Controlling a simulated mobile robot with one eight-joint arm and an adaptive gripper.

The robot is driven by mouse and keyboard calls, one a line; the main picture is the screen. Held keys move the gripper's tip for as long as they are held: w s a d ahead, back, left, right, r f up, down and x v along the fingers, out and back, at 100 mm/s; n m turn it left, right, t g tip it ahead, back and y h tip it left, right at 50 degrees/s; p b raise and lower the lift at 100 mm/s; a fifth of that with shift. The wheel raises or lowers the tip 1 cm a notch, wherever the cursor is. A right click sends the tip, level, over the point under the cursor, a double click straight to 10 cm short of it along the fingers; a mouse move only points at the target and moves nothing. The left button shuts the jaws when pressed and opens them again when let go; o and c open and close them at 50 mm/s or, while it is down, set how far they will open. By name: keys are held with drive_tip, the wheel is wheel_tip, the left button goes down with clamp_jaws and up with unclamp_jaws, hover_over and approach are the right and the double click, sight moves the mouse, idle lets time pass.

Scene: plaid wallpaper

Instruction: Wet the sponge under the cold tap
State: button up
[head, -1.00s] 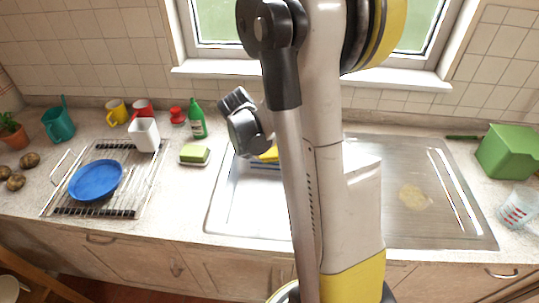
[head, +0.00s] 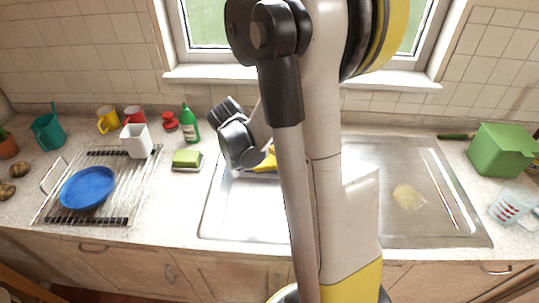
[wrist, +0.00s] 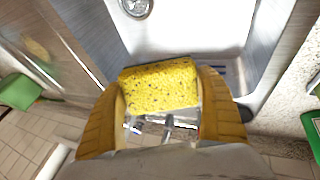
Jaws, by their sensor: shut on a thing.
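The yellow speckled sponge (wrist: 158,86) is in the wrist view, gripped between the two ochre fingers of my gripper (wrist: 161,80). The gripper holds it over the sink (wrist: 190,40), whose drain shows at the picture's top. The metal tap (wrist: 168,128) shows just beyond the sponge, partly covered by my gripper; I cannot tell cold from hot, and no water is visible. In the head view, my gripper (head: 263,161) is over the left basin, close to the back edge. The sponge and tap are hidden or unclear there behind my arm.
Left of the sink (head: 225,222) stand a green sponge-like block (head: 187,158), a green bottle (head: 190,125), and a rack (head: 137,190) with a blue plate (head: 88,188). A green box (head: 500,150) and a measuring cup (head: 510,207) stand at right. The drainboard holds a pale patch (head: 408,196).

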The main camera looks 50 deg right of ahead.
drive_tip(key=shift+s+a, duration=0.75)
drive_tip(key=shift+a, duration=0.3)
drive_tip(key=shift+s+a, duration=0.7)
drive_tip(key=shift+a, duration=0.35)
drive_tip(key=s+a+r+p, duration=0.3)
drive_tip(key=a+r, duration=0.1)
idle(0.3)
idle(0.6)
